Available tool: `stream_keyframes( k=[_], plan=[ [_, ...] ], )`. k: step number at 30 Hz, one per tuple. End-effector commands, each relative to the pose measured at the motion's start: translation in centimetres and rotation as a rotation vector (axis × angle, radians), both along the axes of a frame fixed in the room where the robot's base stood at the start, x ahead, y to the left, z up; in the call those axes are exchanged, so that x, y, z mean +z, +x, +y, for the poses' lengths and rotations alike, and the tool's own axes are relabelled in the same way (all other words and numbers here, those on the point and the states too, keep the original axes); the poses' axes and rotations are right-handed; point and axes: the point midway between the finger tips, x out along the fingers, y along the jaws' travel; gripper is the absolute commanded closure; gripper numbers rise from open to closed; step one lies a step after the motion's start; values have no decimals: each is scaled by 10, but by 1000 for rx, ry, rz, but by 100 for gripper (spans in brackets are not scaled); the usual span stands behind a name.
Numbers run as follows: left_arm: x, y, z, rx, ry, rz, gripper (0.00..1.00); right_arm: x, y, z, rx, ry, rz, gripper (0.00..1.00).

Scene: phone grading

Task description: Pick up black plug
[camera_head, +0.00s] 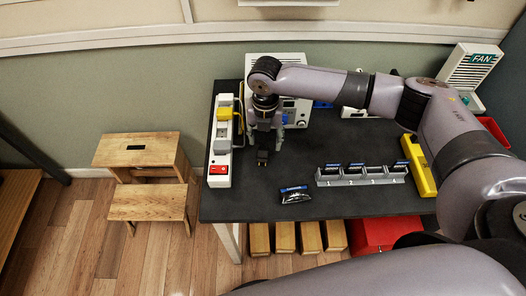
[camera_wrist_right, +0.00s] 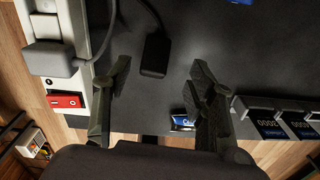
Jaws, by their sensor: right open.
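The black plug (camera_head: 262,158) lies on the dark table to the right of the power strip in the head view. In the right wrist view the black plug (camera_wrist_right: 155,56) is a small dark block with a cable running up from it. My right gripper (camera_head: 264,138) points down above the plug. In the wrist view its fingers (camera_wrist_right: 161,75) are spread, one to each side of the plug and nearer the camera, with nothing held between them. Whether either finger touches the plug cannot be told. My left gripper is out of view.
A white power strip (camera_head: 219,157) with a red switch runs along the table's left edge; a grey plug (camera_wrist_right: 50,60) sits in it. A packaged phone (camera_head: 294,194) lies near the front edge. A rack (camera_head: 345,181) with phones stands to its right. Bare table lies between.

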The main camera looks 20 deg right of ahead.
Motion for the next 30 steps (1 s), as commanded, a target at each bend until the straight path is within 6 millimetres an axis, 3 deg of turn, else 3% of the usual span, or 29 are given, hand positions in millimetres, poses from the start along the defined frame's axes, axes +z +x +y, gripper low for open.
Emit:
stream_keyframes(
  k=[12, 21, 30],
  plan=[
    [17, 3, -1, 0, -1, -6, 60, -49, -3, 7, 0, -1, 3, 48],
    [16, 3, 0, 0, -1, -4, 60, -54, -2, 7, 0, 0, 1, 49],
    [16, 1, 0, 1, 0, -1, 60, -53, -2, 7, 0, 0, 0, 69]
  ],
)
